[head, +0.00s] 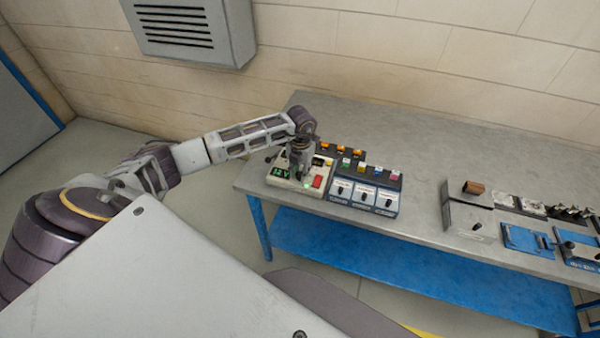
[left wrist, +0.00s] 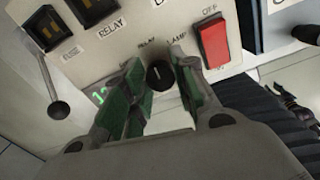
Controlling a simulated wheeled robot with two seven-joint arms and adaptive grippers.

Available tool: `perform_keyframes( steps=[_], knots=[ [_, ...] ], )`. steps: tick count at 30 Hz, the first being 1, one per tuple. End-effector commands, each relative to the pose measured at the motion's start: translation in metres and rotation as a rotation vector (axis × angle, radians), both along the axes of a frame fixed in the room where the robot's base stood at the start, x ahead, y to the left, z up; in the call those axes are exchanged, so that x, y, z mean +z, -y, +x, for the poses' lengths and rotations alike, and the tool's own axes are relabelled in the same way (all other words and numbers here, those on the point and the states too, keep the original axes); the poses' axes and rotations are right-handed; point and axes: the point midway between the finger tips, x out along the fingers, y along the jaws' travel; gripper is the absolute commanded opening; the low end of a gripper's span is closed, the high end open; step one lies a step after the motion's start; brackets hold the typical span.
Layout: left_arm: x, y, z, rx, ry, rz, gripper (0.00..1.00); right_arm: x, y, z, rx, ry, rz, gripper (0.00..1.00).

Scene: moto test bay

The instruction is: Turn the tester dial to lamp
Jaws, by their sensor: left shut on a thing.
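The tester is a cream box (head: 283,184) at the left end of the grey bench, with a green lit display reading 12V and a red switch (head: 317,181). The black dial (left wrist: 159,76) shows between my left gripper's green fingers (left wrist: 157,72) in the left wrist view. The left gripper (head: 299,160) reaches down onto the tester and is shut on the dial. RELAY and LAMP labels stand just beyond the dial. The fingers partly cover the dial's surroundings, and I cannot tell which label its pointer faces. The red switch beside the OFF label (left wrist: 215,43) is right of the fingers.
Slots labelled FUSE and RELAY and a lever (left wrist: 58,110) lie left of the fingers. Blue and metal fixtures (head: 528,241) stand further right. The middle of the bench (head: 420,187) is clear.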

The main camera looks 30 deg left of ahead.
Motion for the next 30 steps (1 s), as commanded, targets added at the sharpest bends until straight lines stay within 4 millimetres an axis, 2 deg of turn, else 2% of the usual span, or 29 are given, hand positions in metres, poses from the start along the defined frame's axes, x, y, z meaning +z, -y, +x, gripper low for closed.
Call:
perform_keyframes(
  steps=[8,21,30],
  knots=[
    [-0.002,-0.001,0.001,-0.155,0.004,0.002,0.04,-0.020,-0.004,0.000,-0.002,0.000,0.004,0.40],
    [-0.002,0.000,0.002,-0.499,0.006,0.001,0.04,-0.055,-0.005,0.000,-0.002,0.001,0.005,0.40],
    [-0.001,0.001,0.001,-0.697,0.005,0.000,0.04,-0.072,-0.003,0.001,-0.001,0.000,0.003,0.40]
  ],
)
